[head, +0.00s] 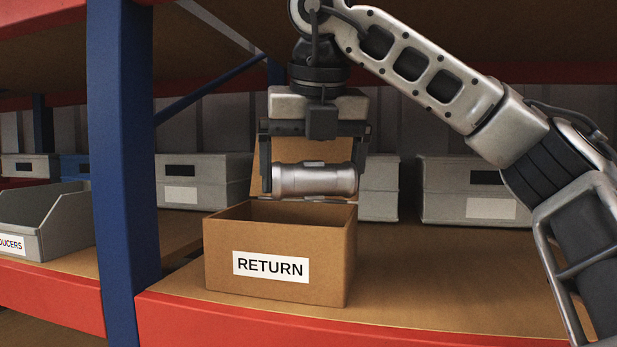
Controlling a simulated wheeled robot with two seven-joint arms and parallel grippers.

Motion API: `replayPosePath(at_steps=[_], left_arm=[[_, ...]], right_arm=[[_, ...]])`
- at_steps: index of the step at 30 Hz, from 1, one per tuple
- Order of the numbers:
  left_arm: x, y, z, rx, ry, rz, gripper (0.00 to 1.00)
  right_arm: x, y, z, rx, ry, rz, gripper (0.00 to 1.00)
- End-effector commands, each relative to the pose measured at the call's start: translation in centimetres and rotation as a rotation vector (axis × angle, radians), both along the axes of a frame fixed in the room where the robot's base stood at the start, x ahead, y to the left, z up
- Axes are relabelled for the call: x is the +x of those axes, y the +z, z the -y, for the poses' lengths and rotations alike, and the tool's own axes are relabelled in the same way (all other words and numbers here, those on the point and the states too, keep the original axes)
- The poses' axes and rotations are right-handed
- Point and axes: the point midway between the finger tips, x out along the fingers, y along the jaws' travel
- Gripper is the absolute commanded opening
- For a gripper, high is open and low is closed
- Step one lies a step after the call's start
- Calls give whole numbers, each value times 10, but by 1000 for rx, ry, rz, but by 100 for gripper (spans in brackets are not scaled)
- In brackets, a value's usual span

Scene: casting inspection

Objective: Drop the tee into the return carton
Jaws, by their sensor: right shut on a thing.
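The tee (315,181) is a silvery metal pipe piece lying level between the fingers of my right gripper (315,178). The right gripper points down and is shut on the tee's two ends. It holds the tee just above the open top of the return carton (221,270), toward its right and back side. The carton is brown cardboard with a white RETURN label and stands on the shelf. Its inside is mostly hidden. My left gripper is not in view.
A blue upright (124,150) stands left of the carton, and a red beam (230,322) edges the shelf in front. Grey bins (467,190) stand behind. An open grey bin (62,228) is at far left. The shelf board (440,285) right of the carton is clear.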

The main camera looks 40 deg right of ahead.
Motion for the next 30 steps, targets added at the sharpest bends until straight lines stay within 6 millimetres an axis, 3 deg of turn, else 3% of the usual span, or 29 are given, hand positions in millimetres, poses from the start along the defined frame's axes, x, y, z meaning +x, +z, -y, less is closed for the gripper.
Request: replayPosePath(at_steps=[6,9,30], left_arm=[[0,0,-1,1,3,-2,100],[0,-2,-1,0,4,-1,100],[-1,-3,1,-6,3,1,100]], right_arm=[[29,-4,15,2,-1,-1,44],[28,-13,14,2,0,1,44],[27,-27,14,3,-1,2,44]])
